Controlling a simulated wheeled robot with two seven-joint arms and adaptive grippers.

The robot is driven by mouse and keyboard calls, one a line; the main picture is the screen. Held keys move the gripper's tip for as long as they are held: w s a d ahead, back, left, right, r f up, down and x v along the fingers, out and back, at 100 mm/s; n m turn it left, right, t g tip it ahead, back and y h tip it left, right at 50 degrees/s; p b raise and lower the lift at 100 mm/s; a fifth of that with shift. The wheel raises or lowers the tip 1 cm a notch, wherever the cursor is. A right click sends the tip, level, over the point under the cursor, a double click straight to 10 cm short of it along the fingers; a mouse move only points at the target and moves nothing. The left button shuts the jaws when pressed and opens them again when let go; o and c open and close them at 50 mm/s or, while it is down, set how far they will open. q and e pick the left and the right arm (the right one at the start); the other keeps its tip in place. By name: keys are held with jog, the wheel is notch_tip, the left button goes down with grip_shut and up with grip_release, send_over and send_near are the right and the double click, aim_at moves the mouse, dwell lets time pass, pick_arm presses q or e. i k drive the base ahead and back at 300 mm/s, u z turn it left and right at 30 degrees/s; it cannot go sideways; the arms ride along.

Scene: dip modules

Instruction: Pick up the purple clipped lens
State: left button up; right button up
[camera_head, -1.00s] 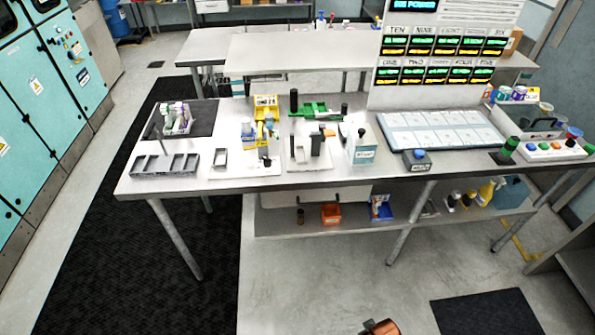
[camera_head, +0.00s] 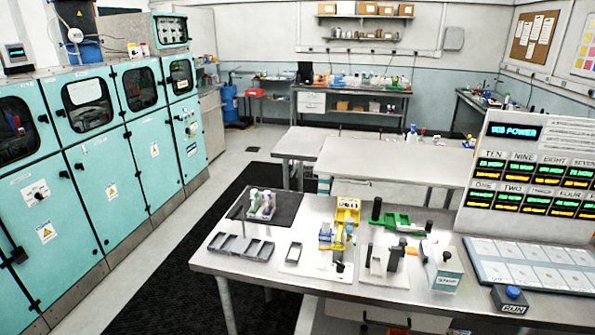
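A small grey holder (camera_head: 259,214) stands on the black mat (camera_head: 285,213) at the left end of the near workbench. It carries a few small upright pieces with pale and greenish tops. One of them shows purple (camera_head: 267,209) and may be the purple clipped lens, but it is too small to make out a clip or lens. Neither of my grippers is in view.
The near bench (camera_head: 216,262) also holds a grey slotted tray (camera_head: 241,247), a yellow-and-blue fixture (camera_head: 345,217), a green fixture (camera_head: 398,221), a white box (camera_head: 443,268) and a panelled board (camera_head: 530,264). Teal cabinets (camera_head: 100,185) line the left. Dark floor matting (camera_head: 170,295) lies between.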

aim_at(267, 195)
jog(key=u, duration=0.6)
jog(key=k, duration=1)
jog(key=u, duration=1.3)
jog(key=i, duration=2.05)
jog(key=z, duration=0.4)
jog(key=i, duration=2.05)
jog(key=z, duration=0.9)
jog(key=i, duration=1.15)
jog(key=z, duration=1.75)
jog(key=i, duration=1)
jog(key=z, duration=0.75)
